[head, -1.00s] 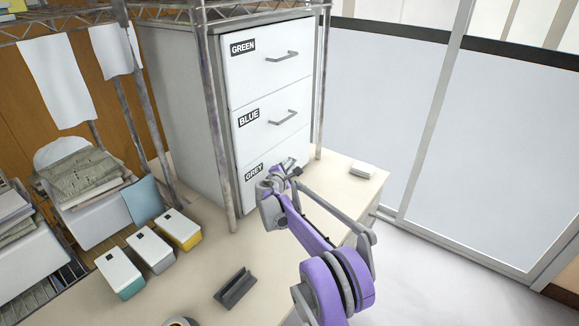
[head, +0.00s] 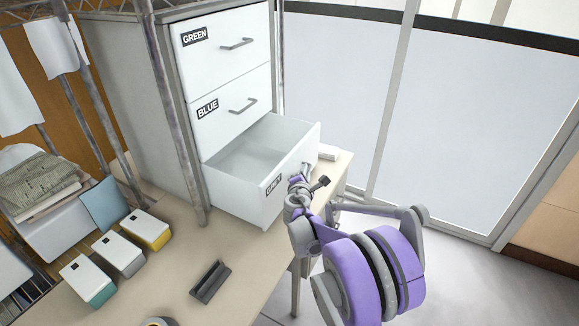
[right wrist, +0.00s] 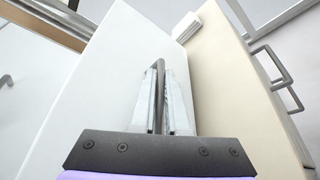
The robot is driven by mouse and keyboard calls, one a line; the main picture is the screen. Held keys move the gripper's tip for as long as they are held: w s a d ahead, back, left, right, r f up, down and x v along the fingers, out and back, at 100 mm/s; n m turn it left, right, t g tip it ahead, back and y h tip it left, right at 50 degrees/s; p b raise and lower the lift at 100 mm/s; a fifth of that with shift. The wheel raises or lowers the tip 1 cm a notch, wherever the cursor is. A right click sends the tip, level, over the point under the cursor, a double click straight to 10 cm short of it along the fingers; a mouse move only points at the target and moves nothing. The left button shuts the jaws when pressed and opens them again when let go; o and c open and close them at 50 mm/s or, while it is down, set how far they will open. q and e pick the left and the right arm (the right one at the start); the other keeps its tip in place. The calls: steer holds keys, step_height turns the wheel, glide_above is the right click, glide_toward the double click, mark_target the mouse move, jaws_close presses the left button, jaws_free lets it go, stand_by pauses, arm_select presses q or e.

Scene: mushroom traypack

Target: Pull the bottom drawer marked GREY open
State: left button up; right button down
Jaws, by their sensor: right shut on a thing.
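The bottom drawer marked GREY (head: 262,208) stands pulled out from the white cabinet (head: 140,90), and its inside looks empty. My right gripper (head: 306,172) is at the drawer's front, shut on its handle. In the right wrist view the gripper (right wrist: 163,100) has its two fingers on either side of the grey handle (right wrist: 158,68), against the white drawer front (right wrist: 115,75). The drawers marked GREEN (head: 222,42) and BLUE (head: 230,107) above are closed. My left gripper does not show.
Three small boxes with white lids, teal (head: 90,280), grey (head: 120,254) and yellow (head: 147,230), stand on the table (head: 225,250) at the left. A dark grey holder (head: 210,282) lies nearer the front.

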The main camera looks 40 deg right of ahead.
steer(key=shift+s+d, duration=0.35)
steer(key=shift+s, duration=0.5)
steer(key=c, duration=1.2)
jaws_free()
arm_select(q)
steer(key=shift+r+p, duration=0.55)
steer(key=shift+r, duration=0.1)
arm_select(e)
steer(key=v, duration=1)
steer(key=shift+s+a, duration=0.25)
steer(key=shift+a, duration=0.05)
steer(key=shift+r, duration=0.1)
